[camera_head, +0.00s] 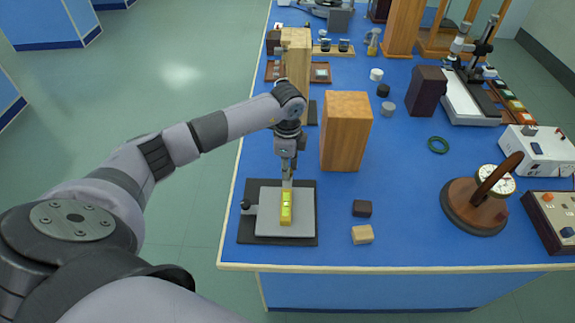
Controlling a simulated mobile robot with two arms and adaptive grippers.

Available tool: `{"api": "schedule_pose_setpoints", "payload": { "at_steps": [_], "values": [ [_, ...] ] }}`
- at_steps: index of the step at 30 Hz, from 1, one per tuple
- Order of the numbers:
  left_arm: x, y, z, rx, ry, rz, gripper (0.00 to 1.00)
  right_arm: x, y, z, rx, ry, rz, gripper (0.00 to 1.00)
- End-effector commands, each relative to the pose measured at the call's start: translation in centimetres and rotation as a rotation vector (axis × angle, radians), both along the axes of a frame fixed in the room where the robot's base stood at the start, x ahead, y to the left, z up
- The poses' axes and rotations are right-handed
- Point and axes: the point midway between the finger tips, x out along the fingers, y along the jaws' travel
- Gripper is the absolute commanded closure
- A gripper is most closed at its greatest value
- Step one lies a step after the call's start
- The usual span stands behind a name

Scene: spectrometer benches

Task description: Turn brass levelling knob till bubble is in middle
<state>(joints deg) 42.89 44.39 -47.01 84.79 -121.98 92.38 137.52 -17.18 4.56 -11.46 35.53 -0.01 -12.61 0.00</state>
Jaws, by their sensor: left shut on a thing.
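A grey levelling plate (267,222) sits on a dark base (308,238) near the front left corner of the blue bench. A yellow spirit level (286,210) with a greenish vial lies on the plate; its bubble is too small to place surely. My left gripper (287,184) points down at the plate's far edge, just behind the level. It is shut on what seems to be the brass levelling knob, which the fingers hide. A small dark knob (245,204) shows at the plate's left side. My right gripper is not in view.
A tall wooden block (346,131) stands close to the right of my left gripper. A dark cube (362,208) and a light wooden cube (362,234) lie right of the plate. A round dial instrument (475,205) stands farther right.

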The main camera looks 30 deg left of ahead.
Motion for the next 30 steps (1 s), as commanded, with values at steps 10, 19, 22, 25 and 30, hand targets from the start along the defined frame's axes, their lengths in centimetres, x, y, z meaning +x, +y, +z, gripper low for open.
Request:
{"api": "schedule_pose_setpoints", "payload": {
  "at_steps": [10, 19, 22, 25, 30],
  "values": [
    [0.06, 0.02, 0.02, 0.001, -0.002, 0.052, 1.00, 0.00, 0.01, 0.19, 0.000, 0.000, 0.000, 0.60],
    [0.05, 0.03, 0.02, 0.001, -0.002, 0.052, 1.00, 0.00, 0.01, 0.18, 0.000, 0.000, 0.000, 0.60],
    [0.05, 0.03, 0.02, 0.001, -0.002, 0.052, 0.68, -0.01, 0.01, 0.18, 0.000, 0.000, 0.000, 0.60],
    [0.04, 0.03, 0.02, 0.000, -0.001, 0.052, 0.62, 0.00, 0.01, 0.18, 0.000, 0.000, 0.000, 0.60],
    [0.02, 0.02, 0.02, 0.000, -0.001, 0.051, 0.54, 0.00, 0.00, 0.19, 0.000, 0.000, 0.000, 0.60]
  ]
}}
